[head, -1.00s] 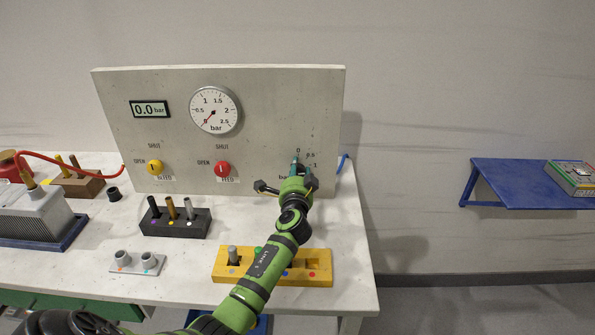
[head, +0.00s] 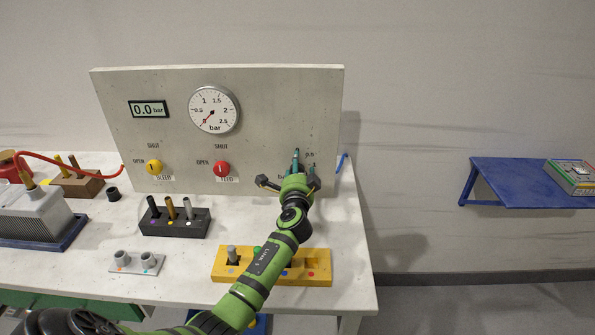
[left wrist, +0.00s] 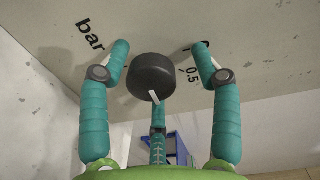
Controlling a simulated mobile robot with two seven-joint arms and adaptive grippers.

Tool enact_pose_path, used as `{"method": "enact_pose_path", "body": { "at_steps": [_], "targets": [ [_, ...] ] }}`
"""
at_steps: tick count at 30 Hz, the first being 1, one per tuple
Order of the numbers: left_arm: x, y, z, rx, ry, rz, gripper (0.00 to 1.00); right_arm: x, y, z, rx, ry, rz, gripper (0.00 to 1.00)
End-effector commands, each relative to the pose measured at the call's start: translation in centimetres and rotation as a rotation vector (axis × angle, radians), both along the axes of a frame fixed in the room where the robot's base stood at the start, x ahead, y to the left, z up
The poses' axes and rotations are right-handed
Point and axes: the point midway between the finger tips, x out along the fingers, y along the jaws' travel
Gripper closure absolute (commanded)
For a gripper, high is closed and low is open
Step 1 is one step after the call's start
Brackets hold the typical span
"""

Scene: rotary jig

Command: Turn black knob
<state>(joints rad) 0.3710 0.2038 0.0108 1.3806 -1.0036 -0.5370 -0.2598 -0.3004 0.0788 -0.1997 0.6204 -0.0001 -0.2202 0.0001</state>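The black knob (left wrist: 153,76) sits on the grey panel (head: 265,110) and shows in the left wrist view with a white pointer line at its lower edge. In the head view it is hidden behind my left gripper (head: 302,164), which is at the panel's lower right. The gripper's teal fingers are spread around the knob, one at each side and one below. Gaps show between the side fingers and the knob; I cannot tell if the lower finger touches it. My right gripper is not in view.
The gauge (head: 214,110) points near 0 and the display (head: 149,109) reads 0.0 bar. A yellow knob (head: 154,167) and a red knob (head: 221,169) are left on the panel. A yellow block (head: 222,275) lies beneath my arm. A blue shelf (head: 515,181) stands at right.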

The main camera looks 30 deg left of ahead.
Motion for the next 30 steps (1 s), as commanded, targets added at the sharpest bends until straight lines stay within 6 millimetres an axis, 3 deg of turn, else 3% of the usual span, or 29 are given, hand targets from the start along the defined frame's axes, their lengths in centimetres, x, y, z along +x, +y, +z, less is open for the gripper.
{"method": "enact_pose_path", "body": {
  "at_steps": [11,24,30],
  "targets": [
    [-0.9,-0.4,-0.5,-0.004,0.006,0.002,0.36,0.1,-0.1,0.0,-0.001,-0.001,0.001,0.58],
    [-7.7,-4.7,-0.2,-0.004,0.007,0.001,0.36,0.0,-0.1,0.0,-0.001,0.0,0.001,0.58],
    [-9.8,-6.0,0.0,-0.003,0.005,0.0,0.36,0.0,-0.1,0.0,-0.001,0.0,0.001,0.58]
  ]
}}
